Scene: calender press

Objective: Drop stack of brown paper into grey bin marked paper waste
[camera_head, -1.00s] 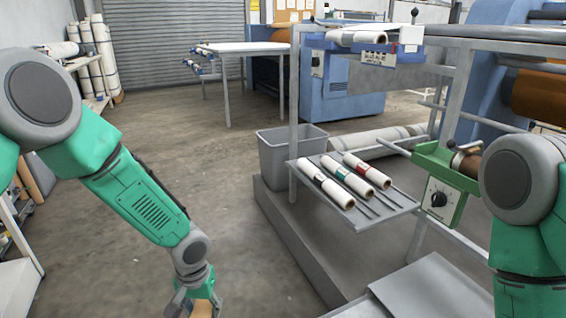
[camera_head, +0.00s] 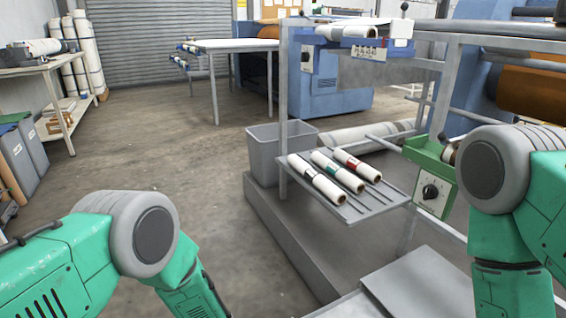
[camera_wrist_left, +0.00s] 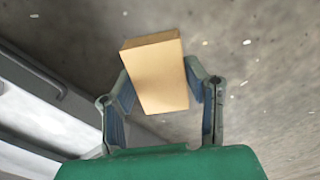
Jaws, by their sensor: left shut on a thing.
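In the left wrist view, the stack of brown paper (camera_wrist_left: 158,78) is a tan block, tilted, between the two fingers of my left gripper (camera_wrist_left: 160,88). The gripper is shut on it, above the concrete floor. This gripper and the stack are out of the head view. Grey bins (camera_head: 30,160) with small white labels stand at the head view's left edge; the lettering is too small to read. Another grey bin (camera_head: 264,155), open and with no visible label, stands behind the roll rack near the middle. My right gripper is out of view.
A rack (camera_head: 375,205) with three white rolls (camera_head: 338,170) and a green control box (camera_head: 432,190) stand at centre right. A worktable (camera_head: 40,72) is at the left. The grey plinth (camera_head: 275,235) edges the open floor (camera_head: 150,150).

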